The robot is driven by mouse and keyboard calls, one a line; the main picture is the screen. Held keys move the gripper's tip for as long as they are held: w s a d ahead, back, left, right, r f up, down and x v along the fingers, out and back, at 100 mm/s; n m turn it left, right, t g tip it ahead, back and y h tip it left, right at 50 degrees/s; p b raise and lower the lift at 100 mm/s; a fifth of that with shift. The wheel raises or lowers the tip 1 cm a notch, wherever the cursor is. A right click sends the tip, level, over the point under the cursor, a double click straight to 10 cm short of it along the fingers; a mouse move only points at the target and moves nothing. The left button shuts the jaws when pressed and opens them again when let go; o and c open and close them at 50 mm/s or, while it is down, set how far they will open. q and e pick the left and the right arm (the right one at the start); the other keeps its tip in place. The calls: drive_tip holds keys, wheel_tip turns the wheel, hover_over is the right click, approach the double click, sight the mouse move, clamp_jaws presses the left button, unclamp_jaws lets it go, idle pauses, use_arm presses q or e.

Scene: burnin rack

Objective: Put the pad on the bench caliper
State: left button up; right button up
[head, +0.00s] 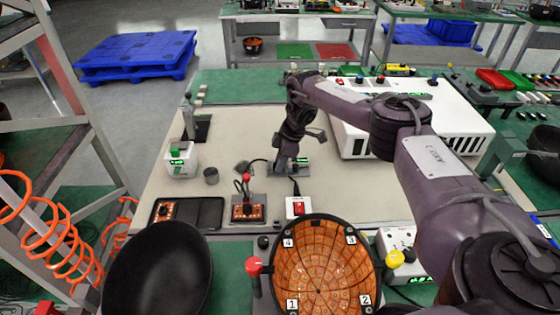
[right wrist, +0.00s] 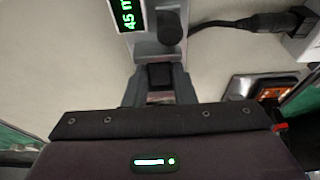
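My right gripper (head: 285,166) reaches down over the middle of the beige mat, beside a small grey device with a green display (head: 300,162), which looks like the bench caliper. In the right wrist view this caliper (right wrist: 146,46) shows its green digits and a black knob. Just in front of it, a small black block (right wrist: 160,76), seemingly the pad, sits between the grey fingers of my right gripper (right wrist: 160,88). The fingers look closed on it. Whether the block touches the caliper cannot be told. My left gripper is not in view.
A white vented case (head: 440,125) is at the right. A large orange-lined bowl (head: 320,270) is in front.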

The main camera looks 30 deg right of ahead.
drive_tip(key=o, duration=0.3)
drive_tip(key=shift+r, duration=0.15)
drive_tip(key=v, duration=1.2)
